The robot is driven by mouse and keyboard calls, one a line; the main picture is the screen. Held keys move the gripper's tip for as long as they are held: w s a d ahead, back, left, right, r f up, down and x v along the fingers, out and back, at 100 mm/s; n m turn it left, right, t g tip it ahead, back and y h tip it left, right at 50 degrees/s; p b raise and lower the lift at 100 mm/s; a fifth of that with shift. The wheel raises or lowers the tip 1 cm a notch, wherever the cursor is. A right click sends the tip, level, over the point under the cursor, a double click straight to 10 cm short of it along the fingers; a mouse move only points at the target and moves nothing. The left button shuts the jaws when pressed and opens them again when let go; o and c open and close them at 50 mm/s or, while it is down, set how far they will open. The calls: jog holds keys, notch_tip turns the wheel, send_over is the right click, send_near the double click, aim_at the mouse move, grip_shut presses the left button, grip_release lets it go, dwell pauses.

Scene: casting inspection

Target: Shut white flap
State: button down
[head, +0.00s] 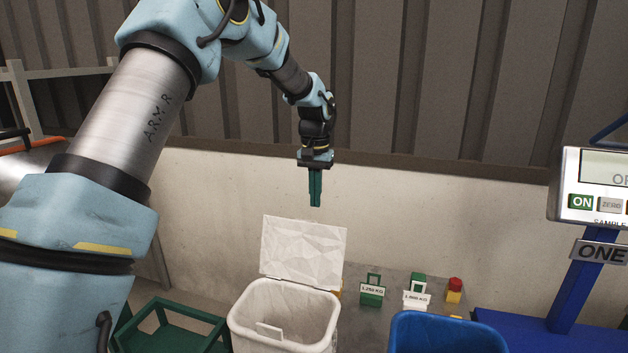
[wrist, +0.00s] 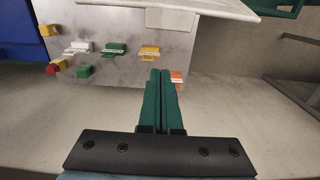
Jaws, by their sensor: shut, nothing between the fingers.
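The white flap (head: 303,252) stands raised at the back rim of the white bin (head: 283,314), and the bin is open. In the wrist view the flap (wrist: 225,7) shows as a pale edge along the top. My gripper (head: 315,203) points down, above and behind the flap, apart from it. In the wrist view its green fingers (wrist: 160,75) are together, with nothing between them.
A grey table (head: 372,323) behind the bin bears green (head: 372,291) and white (head: 416,295) labelled weights and a red-topped yellow piece (head: 454,290). A blue bin (head: 445,335) is at right, a green frame (head: 170,325) at left, and a blue-posted scale display (head: 592,190) at far right.

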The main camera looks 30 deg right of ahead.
jog(key=shift+s+a+f+p, duration=1.15)
jog(key=shift+s+a+f, duration=0.1)
jog(key=shift+s+a, duration=0.15)
